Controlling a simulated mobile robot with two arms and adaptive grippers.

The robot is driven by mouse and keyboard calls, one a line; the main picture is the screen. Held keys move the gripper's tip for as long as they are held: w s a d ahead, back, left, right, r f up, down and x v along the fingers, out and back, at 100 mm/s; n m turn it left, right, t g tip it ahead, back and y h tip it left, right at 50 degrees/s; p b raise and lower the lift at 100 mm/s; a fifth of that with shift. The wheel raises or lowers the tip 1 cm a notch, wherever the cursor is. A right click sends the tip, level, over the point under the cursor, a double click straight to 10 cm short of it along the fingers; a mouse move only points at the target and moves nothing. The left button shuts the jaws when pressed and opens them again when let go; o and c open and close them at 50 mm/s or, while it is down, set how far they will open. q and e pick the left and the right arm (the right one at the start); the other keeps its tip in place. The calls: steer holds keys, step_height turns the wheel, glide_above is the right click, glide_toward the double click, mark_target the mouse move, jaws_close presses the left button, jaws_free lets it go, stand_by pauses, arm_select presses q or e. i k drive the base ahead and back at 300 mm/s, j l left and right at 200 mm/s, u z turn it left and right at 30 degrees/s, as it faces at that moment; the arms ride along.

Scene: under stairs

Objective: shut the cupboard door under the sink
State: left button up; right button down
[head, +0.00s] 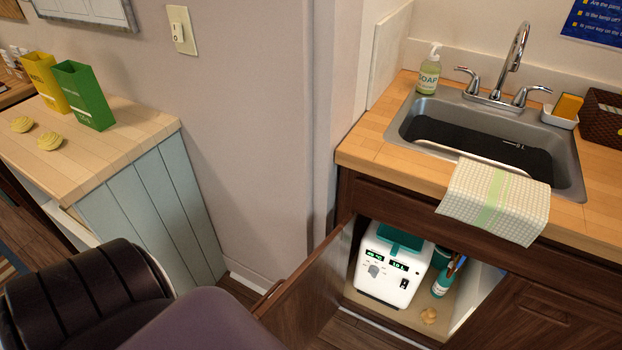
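The cupboard door (318,290) under the sink stands open. It is dark wood, hinged at the left side of the opening, and swings out toward me. Its free edge is at the lower left, and its lower part is cut off by the frame. Inside the open cupboard are a white machine (392,268) with a green display and a teal bottle (443,283). A small tan item (429,316) lies on the cupboard floor. The sink (566,170) is set in the wooden counter above. Neither of my grippers shows in the head view.
A checked towel (497,203) hangs over the counter's front edge. A soap bottle (428,75) stands beside the sink. At left, a wood-topped cabinet (125,140) holds yellow and green boxes. A dark rounded form (85,295) fills the lower left. Little floor shows.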

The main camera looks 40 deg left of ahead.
mark_target(305, 302)
steer(key=k+j+z, duration=0.1)
steer(key=j, duration=0.35)
steer(key=k+j+z, duration=0.15)
steer(key=j, duration=0.3)
steer(key=k+j+z, duration=0.1)
steer(key=j, duration=0.3)
steer(key=k+j+z, duration=0.15)
steer(key=j, duration=0.25)
steer(key=k+j+z, duration=0.1)
steer(key=k+j, duration=0.2)
steer(key=j, duration=0.1)
